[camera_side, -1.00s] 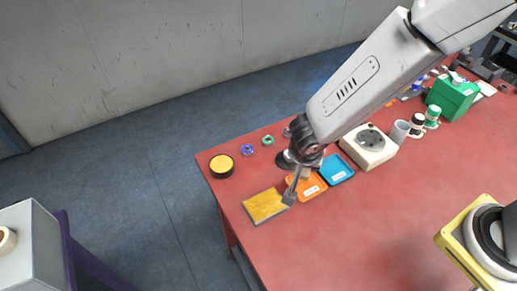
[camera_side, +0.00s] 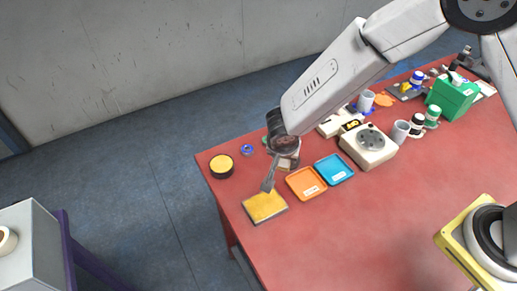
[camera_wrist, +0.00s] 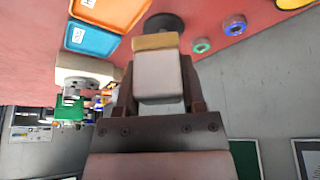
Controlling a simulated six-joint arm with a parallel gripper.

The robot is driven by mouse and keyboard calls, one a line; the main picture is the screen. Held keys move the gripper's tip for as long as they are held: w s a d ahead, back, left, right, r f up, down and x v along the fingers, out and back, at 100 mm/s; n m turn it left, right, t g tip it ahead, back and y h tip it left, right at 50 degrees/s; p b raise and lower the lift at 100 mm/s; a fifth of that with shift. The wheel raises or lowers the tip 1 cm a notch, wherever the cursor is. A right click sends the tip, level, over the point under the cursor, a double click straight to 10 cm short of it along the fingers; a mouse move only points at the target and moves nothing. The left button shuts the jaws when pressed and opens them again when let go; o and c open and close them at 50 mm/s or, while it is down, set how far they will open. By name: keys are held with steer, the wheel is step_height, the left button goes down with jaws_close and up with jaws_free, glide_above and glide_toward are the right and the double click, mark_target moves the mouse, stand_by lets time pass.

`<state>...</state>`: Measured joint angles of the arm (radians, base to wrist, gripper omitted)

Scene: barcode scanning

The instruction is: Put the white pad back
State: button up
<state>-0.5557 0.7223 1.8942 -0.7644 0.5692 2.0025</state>
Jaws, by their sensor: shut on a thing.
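My gripper (camera_wrist: 160,64) is shut on the white pad (camera_wrist: 160,85), a pale block with a tan end. In the wrist view the block sits between the two dark fingers, its tan end away from the palm. In the side view my gripper (camera_side: 282,166) is over the left part of the red table, behind the yellow pad on its grey tray (camera_side: 265,206); the held block is small and partly hidden there. A dark round base (camera_wrist: 165,22) shows beyond the tan end in the wrist view. I cannot tell whether they touch.
An orange tray (camera_side: 306,183) and a blue tray (camera_side: 334,169) lie to the right. A black round pot with a yellow top (camera_side: 221,166) and a blue ring (camera_side: 248,150) are to the left. A white device with a grey dial (camera_side: 368,147) stands farther right.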

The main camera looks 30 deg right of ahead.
glide_above(263, 169)
steer(key=s, duration=0.1)
steer(key=f, duration=0.4)
steer(key=a+f, duration=0.1)
steer(key=f, duration=0.1)
steer(key=shift+s+f, duration=0.15)
steer(key=shift+f, duration=0.05)
steer(key=shift+f, duration=0.1)
steer(key=shift+w+f, duration=0.15)
steer(key=shift+w, duration=0.05)
steer(key=shift+f, duration=1.55)
steer(key=shift+f, duration=0.1)
steer(key=o, duration=1.1)
steer(key=shift+v, duration=6.1)
